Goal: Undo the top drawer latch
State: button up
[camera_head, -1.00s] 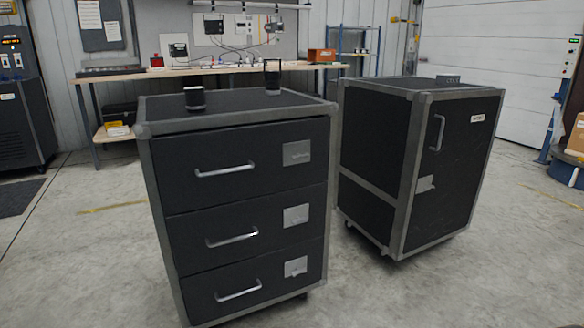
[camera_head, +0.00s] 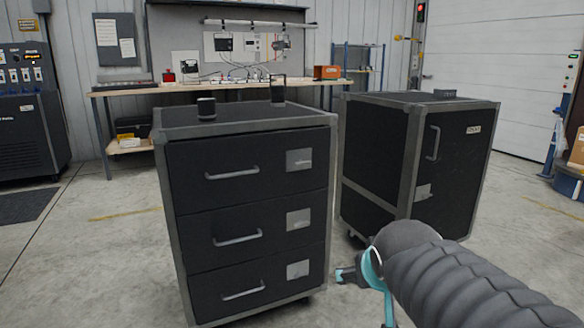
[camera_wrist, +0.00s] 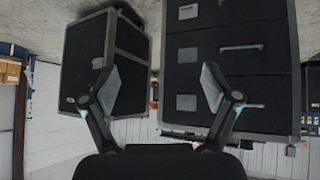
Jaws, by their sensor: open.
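The dark drawer cabinet with grey edges (camera_head: 161,190) stands left of centre in the head view, its three drawers shut. The top drawer (camera_head: 190,165) has a bar handle (camera_head: 232,173) and, to its right, a square silver latch plate (camera_head: 299,160); whether it is fastened is too small to tell. In the upside-down wrist view, the lowest plate in the picture, the top latch (camera_wrist: 186,103), shows between the fingers, at a distance. My gripper (camera_head: 366,296) is open and empty, in front of and right of the cabinet, lower than the top latch and apart from it.
A second dark cabinet with a door (camera_head: 455,165) stands close on the right. A black cup (camera_head: 206,108) and a taller dark object (camera_head: 278,92) stand on the drawer cabinet. A workbench (camera_head: 130,90) runs behind. The floor in front is clear.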

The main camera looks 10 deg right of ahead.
jog(key=w+d+r+t+b, duration=0.1)
jog(key=w+d+r+t, duration=0.15)
jog(key=w, duration=0.95)
jog(key=w+d+r+t+b, duration=0.1)
jog(key=w+r+t, duration=0.25)
jog(key=w, duration=0.85)
jog(key=n+t+y+b, duration=0.2)
jog(key=n+t+y, duration=0.1)
jog(key=n+y, duration=0.3)
send_near(305, 164)
jog(key=shift+m+y, duration=0.6)
jog(key=shift+m, duration=0.1)
jog(key=p+x, duration=0.1)
jog(key=x, duration=0.4)
jog(key=p+x, duration=0.1)
jog(key=x, duration=0.5)
jog(key=shift+d+f, duration=0.2)
jog(key=shift+f, duration=0.05)
jog(key=c, duration=1.2)
jog(key=shift+o, duration=0.2)
